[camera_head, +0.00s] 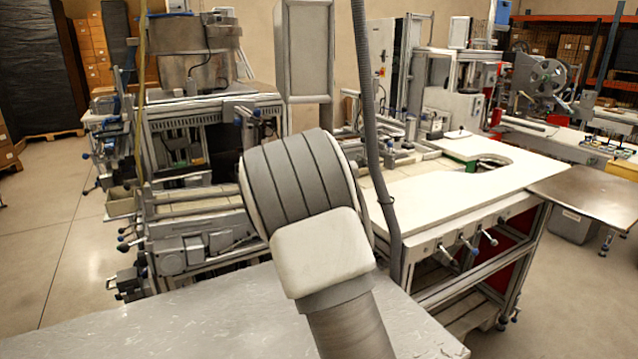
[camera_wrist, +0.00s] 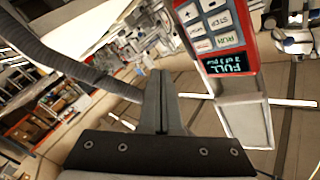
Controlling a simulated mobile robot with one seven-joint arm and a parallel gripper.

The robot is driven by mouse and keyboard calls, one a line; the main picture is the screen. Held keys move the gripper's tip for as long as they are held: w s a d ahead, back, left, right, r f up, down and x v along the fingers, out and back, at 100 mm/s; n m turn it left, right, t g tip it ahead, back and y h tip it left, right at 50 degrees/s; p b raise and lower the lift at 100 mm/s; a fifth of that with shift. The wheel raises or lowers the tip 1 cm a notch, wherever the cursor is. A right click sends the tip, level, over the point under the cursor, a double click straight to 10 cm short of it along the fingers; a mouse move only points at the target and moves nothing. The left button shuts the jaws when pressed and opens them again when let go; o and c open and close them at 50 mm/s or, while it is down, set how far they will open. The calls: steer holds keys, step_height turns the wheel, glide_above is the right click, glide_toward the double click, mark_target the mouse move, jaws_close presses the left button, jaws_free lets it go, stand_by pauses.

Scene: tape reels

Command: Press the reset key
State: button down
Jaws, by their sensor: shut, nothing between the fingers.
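A red control box (camera_wrist: 247,42) with a pale keypad (camera_wrist: 207,28) shows at the top of the wrist view, tilted. Its keys carry symbols and words; I read STEP and RUN, but no key reads clearly as reset. A dark display (camera_wrist: 228,63) on the box shows lit text that looks like FULL. My gripper (camera_wrist: 160,76) is shut and empty. Its fingertips appear left of and below the keypad in the picture, apart from the keys. In the head view my arm fills the middle, and the gripper and keypad are hidden or out of view.
A grey post (camera_wrist: 246,122) extends below the box in the wrist view. In the head view, a grey metal table (camera_head: 160,325) lies in front, a white-topped bench (camera_head: 450,195) stands right of my arm, and machinery (camera_head: 205,130) stands behind. Open floor (camera_head: 60,230) lies left.

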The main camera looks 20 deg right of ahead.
steer(key=shift+w+d+f+t+h, duration=0.45)
steer(key=shift+d+f+t+h, duration=0.1)
steer(key=shift+h, duration=0.35)
steer(key=w+a+p, duration=0.1)
steer(key=w, duration=0.7)
steer(key=shift+w+a, duration=0.3)
steer(key=shift+a, duration=0.05)
stand_by(0.5)
steer(key=shift+w+b, duration=0.3)
steer(key=shift+b, duration=0.1)
stand_by(1.0)
steer(key=shift+w, duration=0.15)
